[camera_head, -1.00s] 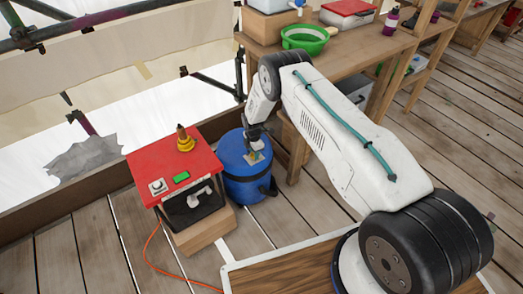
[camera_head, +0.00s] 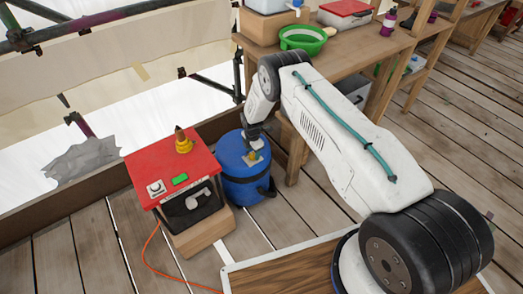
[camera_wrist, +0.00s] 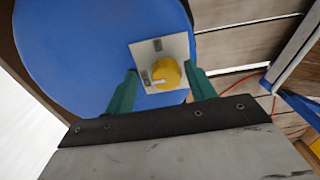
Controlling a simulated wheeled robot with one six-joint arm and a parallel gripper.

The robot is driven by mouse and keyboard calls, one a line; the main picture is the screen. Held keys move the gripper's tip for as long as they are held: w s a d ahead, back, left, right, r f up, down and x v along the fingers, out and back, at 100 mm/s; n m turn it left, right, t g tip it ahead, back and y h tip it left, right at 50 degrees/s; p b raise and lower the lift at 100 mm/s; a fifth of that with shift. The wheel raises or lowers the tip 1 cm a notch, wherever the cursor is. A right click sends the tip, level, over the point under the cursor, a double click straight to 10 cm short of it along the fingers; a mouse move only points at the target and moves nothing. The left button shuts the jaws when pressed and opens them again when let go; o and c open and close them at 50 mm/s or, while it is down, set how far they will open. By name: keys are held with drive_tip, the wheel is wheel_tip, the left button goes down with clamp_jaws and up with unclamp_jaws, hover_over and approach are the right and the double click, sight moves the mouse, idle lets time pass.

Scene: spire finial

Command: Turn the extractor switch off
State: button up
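The extractor is a blue drum (camera_head: 240,186) on the deck, with a pale switch plate (camera_head: 256,162) on its top. In the wrist view the blue lid (camera_wrist: 75,50) carries the square plate (camera_wrist: 146,50) with a round yellow knob (camera_wrist: 170,72). A pale line on the knob points left, slightly down, towards a small label; another label sits near the plate's top edge. My gripper (camera_wrist: 161,72) is open, its green fingers on either side of the knob with gaps visible. In the head view my gripper (camera_head: 254,141) is above the switch, its fingers hard to make out.
A red-topped box (camera_head: 160,168) with a green button and a yellow cone-shaped piece stands left of the drum. An orange cable (camera_head: 146,250) runs from it over the deck. A wooden workbench (camera_head: 350,60) with a green bowl (camera_head: 303,38) stands behind and right.

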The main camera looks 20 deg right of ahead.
sight(253, 154)
drive_tip(key=shift+s+a, duration=0.1)
drive_tip(key=shift+a, duration=0.05)
wheel_tip(253, 154, up, 8)
drive_tip(key=shift+f, duration=0.15)
idle(0.7)
drive_tip(key=shift+s+m, duration=0.1)
drive_tip(key=shift+m, duration=0.3)
drive_tip(key=s+m+g, duration=0.2)
drive_tip(key=s+m, duration=0.2)
drive_tip(key=s, duration=0.2)
drive_tip(key=s+d+r+m+g, duration=0.15)
drive_tip(key=s+r+m, duration=0.4)
drive_tip(key=r, duration=0.75)
drive_tip(key=s+d+r+m, duration=0.25)
drive_tip(key=s+r, duration=0.55)
drive_tip(key=r, duration=0.5)
drive_tip(key=s+d+r+m, duration=0.1)
drive_tip(key=s+r+m, duration=0.45)
drive_tip(key=r, duration=0.75)
drive_tip(key=s+d+r+m+t, duration=0.1)
drive_tip(key=s+r+t, duration=0.1)
drive_tip(key=s+r, duration=0.6)
drive_tip(key=s+d+r+m+t, duration=0.1)
drive_tip(key=s+r, duration=0.7)
drive_tip(key=s, duration=0.8)
drive_tip(key=shift+d+r+m+t, duration=0.15)
drive_tip(key=shift+m+t, duration=0.6)
drive_tip(key=shift+t, duration=0.1)
